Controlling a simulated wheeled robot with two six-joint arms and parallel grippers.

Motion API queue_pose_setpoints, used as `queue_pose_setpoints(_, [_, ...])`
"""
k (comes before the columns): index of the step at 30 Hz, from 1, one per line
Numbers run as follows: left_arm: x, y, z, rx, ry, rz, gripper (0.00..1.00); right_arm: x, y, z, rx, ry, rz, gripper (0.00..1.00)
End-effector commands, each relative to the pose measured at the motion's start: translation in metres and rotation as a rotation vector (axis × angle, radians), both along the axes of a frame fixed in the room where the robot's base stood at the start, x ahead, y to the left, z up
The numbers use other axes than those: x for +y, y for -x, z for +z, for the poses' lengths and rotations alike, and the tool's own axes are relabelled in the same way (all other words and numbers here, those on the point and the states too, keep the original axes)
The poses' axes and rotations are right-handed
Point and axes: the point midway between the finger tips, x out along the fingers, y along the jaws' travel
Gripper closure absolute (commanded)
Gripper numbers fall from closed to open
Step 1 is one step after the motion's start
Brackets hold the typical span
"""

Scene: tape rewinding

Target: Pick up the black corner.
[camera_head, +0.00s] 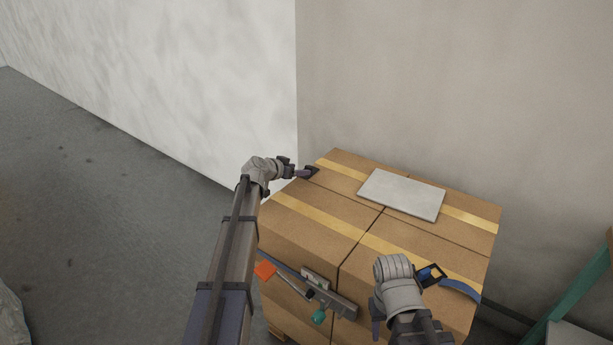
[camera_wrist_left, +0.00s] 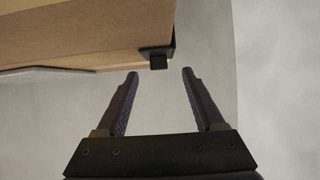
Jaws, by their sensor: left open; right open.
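The black corner (camera_wrist_left: 157,60) is a small dark piece on a corner of a cardboard box. In the head view it shows as a dark piece (camera_head: 312,171) at the boxes' far left corner. My left gripper (camera_wrist_left: 160,73) is open and empty, its two fingers pointing at the corner. The corner lies just beyond the fingertips, roughly in line with the gap, and appears not touched. In the head view my left gripper (camera_head: 300,173) is beside that corner.
The stacked cardboard boxes (camera_head: 310,215) carry yellow tape strips and a grey flat panel (camera_head: 402,194). A metal tool (camera_head: 330,291) with orange and teal parts is at the front.

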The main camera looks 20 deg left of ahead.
Motion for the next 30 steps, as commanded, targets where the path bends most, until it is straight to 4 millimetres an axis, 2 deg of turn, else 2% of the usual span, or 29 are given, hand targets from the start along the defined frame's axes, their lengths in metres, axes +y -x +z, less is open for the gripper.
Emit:
queue_pose_setpoints(7, [-0.004,-0.008,-0.005,0.001,-0.001,-0.001,0.3,0.0,0.0,-0.004,0.0,0.0,0.0,0.55])
queue_pose_setpoints(17, [-0.018,-0.046,-0.024,0.001,0.0,-0.002,0.3,0.0,0.0,-0.024,0.0,0.0,0.0,0.55])
queue_pose_setpoints(24, [-0.019,-0.047,-0.023,0.001,-0.001,-0.001,0.3,0.0,0.0,-0.022,0.0,0.0,0.0,0.55])
queue_pose_setpoints(30, [-0.019,-0.047,-0.023,0.001,-0.001,-0.001,0.51,0.0,0.0,-0.022,0.0,0.0,0.0,0.55])
